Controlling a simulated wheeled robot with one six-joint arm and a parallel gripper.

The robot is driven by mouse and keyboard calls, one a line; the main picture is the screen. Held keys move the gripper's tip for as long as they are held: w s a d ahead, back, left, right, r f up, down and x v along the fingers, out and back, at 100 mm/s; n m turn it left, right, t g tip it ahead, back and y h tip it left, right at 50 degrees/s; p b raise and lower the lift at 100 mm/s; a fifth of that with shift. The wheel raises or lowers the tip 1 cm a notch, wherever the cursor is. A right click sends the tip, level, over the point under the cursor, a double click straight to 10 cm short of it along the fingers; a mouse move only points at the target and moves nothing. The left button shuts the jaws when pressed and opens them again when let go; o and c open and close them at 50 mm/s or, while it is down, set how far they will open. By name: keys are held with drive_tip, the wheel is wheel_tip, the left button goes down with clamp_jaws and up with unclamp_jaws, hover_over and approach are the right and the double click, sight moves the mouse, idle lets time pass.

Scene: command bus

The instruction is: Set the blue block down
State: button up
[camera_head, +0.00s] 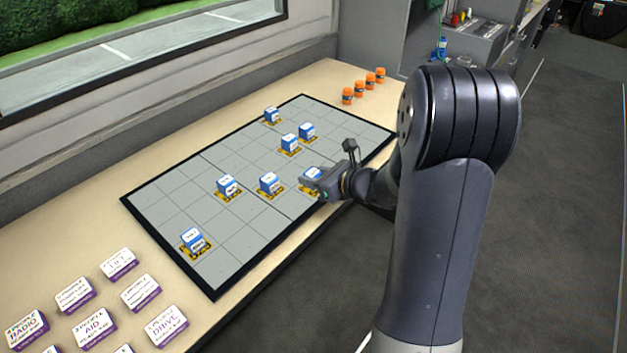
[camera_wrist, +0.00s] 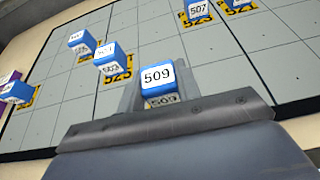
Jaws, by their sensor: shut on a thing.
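My gripper (camera_head: 322,184) is shut on a blue block with a white top (camera_head: 311,174), at the right-hand long edge of the grey gridded board (camera_head: 160,206). In the wrist view the held block (camera_wrist: 158,84) reads 509 and sits upright between the fingers of my gripper (camera_wrist: 158,98). In the head view a yellow-and-black marking (camera_head: 305,189) shows beside and below the block. My gripper partly covers the block and marking. I cannot tell whether the block touches the board.
Several other blue blocks stand on yellow-marked cells, the nearest being one to the left (camera_head: 269,184). White-and-purple label blocks (camera_head: 120,262) lie at the table's near left. Several orange-capped pieces (camera_head: 359,89) stand at the far end. Many grid cells are bare.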

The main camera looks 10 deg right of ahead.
drive_tip(key=shift+f, duration=0.3)
drive_tip(key=shift+f, duration=0.15)
drive_tip(key=o, duration=1)
drive_tip(key=shift+c, duration=0.2)
drive_tip(key=shift+r, duration=0.25)
drive_tip(key=p+v, duration=0.1)
drive_tip(key=v, duration=1.1)
drive_tip(key=shift+f, duration=0.2)
